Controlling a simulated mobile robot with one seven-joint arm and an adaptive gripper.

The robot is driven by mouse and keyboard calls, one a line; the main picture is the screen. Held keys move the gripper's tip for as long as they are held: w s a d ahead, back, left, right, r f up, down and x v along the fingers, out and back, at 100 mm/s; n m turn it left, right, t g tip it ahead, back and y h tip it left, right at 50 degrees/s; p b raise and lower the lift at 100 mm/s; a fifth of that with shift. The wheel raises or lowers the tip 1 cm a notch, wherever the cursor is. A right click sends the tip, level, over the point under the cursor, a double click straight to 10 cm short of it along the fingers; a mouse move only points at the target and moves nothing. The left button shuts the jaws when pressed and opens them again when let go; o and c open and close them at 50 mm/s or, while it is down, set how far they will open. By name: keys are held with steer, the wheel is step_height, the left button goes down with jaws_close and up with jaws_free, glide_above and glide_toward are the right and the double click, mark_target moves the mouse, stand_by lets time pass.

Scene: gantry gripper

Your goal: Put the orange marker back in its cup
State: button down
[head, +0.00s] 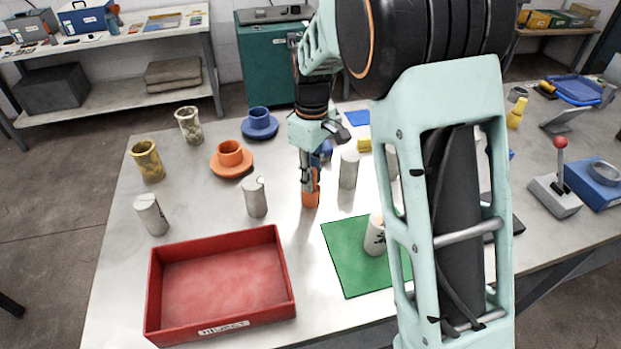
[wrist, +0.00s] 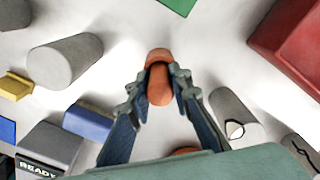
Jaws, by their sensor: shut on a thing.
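My gripper (head: 311,178) points down at mid-table, its fingers closed on the sides of an upright orange cylinder, which I take as the orange marker (head: 311,199). The marker's lower end is at or just above the tabletop; I cannot tell which. In the wrist view the marker (wrist: 158,92) sits between the fingertips (wrist: 160,78). An orange cup (head: 231,152) stands on an orange saucer (head: 226,170), behind and left of my gripper. An orange edge (wrist: 186,151) shows at the bottom of the wrist view, mostly hidden by my gripper.
A pale cylinder (head: 255,198) stands close left of my gripper, another (head: 348,169) close right. A red tray (head: 220,240) lies front left, a green mat (head: 350,270) front right. A blue cup (head: 259,119), gold cup (head: 147,163) and marbled cup (head: 189,127) stand behind.

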steer(key=shift+f, duration=0.15)
steer(key=c, duration=1.7)
jaws_free()
steer(key=shift+c, duration=0.2)
step_height(320, 180, up, 12)
steer(key=shift+r, duration=0.2)
steer(key=shift+d, duration=0.1)
